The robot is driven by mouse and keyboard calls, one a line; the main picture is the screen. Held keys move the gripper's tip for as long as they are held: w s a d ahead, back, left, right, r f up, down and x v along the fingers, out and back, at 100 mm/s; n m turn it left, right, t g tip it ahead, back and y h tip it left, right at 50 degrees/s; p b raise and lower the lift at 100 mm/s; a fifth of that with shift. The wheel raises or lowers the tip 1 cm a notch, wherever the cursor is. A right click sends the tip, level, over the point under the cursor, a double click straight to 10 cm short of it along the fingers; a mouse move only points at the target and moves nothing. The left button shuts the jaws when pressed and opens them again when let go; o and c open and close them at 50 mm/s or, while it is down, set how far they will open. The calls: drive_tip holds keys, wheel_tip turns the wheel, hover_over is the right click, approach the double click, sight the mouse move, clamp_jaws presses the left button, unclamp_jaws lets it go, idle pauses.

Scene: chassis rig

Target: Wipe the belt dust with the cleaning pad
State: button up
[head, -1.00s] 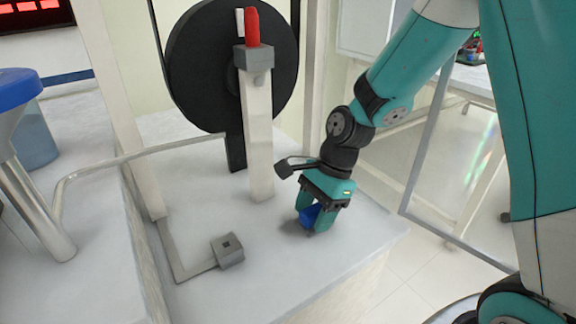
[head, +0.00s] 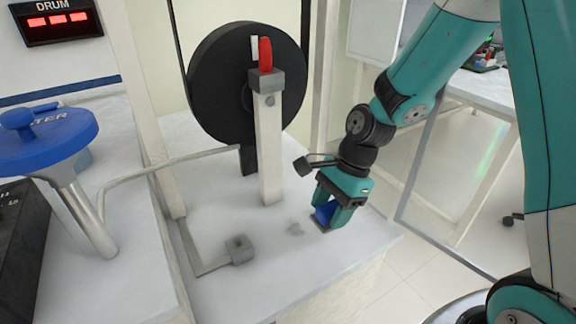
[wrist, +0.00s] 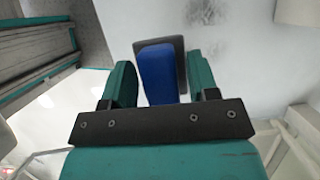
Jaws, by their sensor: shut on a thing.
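The cleaning pad has a blue handle (head: 325,213) and a dark grey base. My gripper (head: 332,208) is shut on the handle. In the wrist view the blue handle (wrist: 157,72) stands between my two teal fingers (wrist: 160,85), with the dark base beyond it. The pad is low over the right part of the pale bench; I cannot tell whether it touches. A grey dust smudge (head: 295,228) lies on the bench just left of the pad. Grey dust patches (wrist: 205,12) also show above and right of the pad in the wrist view.
A white post (head: 267,150) with a red handle (head: 265,54) stands before a black wheel (head: 235,85). A grey block (head: 240,249) lies front left. A pipe and a blue-topped stand (head: 45,140) are at left. The bench (head: 340,262) ends at the front right.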

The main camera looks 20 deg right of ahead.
drive_tip(key=shift+a+r+p, duration=0.1)
drive_tip(key=shift+r+p, duration=1.15)
drive_tip(key=shift+r, duration=0.1)
